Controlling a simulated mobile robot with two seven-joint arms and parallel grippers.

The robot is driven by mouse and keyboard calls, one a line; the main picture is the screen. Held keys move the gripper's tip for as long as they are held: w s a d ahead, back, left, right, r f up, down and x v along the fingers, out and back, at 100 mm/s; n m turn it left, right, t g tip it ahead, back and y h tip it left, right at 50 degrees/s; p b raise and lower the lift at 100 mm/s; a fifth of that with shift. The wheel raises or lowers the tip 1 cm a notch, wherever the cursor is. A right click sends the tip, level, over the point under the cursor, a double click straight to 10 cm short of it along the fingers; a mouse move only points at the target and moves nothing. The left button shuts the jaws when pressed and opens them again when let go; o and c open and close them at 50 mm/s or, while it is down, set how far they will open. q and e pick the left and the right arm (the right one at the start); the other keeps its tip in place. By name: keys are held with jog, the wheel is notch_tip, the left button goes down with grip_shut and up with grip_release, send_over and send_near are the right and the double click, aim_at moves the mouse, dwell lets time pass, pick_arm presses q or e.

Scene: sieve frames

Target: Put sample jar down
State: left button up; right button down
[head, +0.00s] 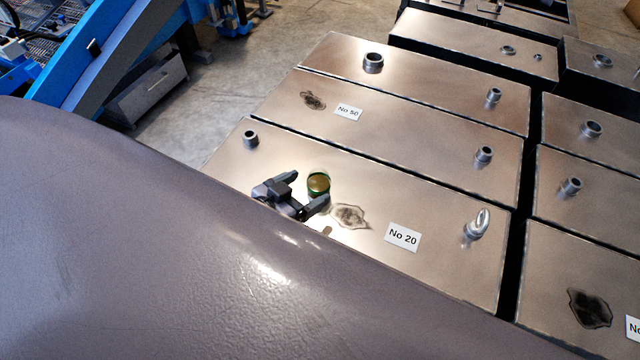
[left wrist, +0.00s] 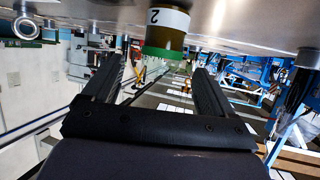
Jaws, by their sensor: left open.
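The sample jar (head: 318,183) stands upright on the metal top of the box labelled No 20 (head: 440,268). In the left wrist view, which is upside down, the jar (left wrist: 165,30) shows a white label with a 2 and a green lid. My left gripper (head: 307,191) is open beside the jar, with its fingers spread toward it. In the left wrist view the jar appears in the gap between the fingertips, clear of both fingers. My right gripper is not in view.
A dark worn patch (head: 350,216) lies close to the jar. A metal stud (head: 250,139) and an eye bolt (head: 478,224) stand on the same box. The No 50 box (head: 420,135) lies behind. My arm hides the lower left of the head view.

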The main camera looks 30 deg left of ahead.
aim_at(311, 187)
pick_arm(q)
jog(key=shift+f+b+x, duration=0.15)
jog(key=shift+b+x, duration=0.05)
jog(key=shift+x, duration=1.3)
jog(key=shift+f+b+x, duration=0.2)
jog(key=shift+x, duration=1.35)
jog(key=shift+s+a, duration=0.15)
jog(key=c, duration=1.1)
jog(key=shift+c, duration=0.2)
